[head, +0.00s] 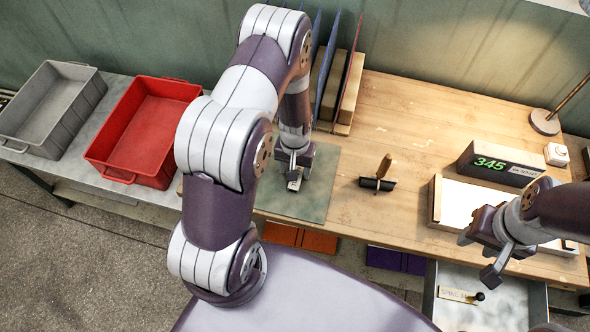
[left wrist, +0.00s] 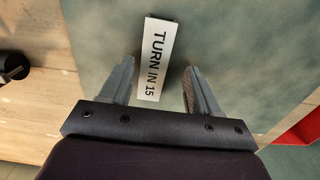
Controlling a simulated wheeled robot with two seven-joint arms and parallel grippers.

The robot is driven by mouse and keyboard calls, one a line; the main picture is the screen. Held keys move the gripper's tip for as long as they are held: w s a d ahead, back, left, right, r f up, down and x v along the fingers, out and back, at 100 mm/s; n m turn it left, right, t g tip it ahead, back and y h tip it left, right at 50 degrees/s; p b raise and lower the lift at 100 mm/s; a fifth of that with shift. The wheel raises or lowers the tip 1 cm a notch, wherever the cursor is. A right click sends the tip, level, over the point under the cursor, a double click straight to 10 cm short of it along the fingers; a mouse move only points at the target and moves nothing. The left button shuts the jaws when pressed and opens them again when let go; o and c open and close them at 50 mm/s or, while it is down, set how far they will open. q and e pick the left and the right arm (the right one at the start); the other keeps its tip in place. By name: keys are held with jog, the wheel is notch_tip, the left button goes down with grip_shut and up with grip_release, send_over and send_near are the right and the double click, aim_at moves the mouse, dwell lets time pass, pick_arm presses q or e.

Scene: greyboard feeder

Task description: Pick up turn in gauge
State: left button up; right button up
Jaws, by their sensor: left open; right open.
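The turn in gauge is a flat pale bar marked "TURN IN 15" and lies on the green mat (head: 318,200). It shows in the left wrist view (left wrist: 154,88), and its end shows in the head view (head: 294,184). My left gripper (head: 292,169) is over it. In the left wrist view the left gripper's fingers (left wrist: 158,90) are open, one on each side of the gauge's lower end, with gaps at both sides. Whether the fingertips touch the mat I cannot tell. My right gripper (head: 483,257) is open and empty above the drawer at the right.
A wooden-handled tool (head: 383,172) stands right of the mat. A display reading 345 (head: 500,164) and a white tray (head: 437,205) are further right. An open drawer (head: 455,315) holds a labelled gauge (head: 457,294). A red bin (head: 140,130) and grey bin (head: 50,110) stand left.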

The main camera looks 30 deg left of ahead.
pick_arm(q)
jog(key=shift+d+f, duration=0.1)
jog(key=shift+f, duration=0.25)
jog(key=shift+s+d, duration=0.1)
jog(key=shift+d, duration=0.4)
jog(key=shift+a, duration=0.3)
grip_shut()
jog(key=shift+d, duration=0.1)
pick_arm(e)
jog(key=shift+s+d, duration=0.1)
jog(key=shift+d, duration=0.45)
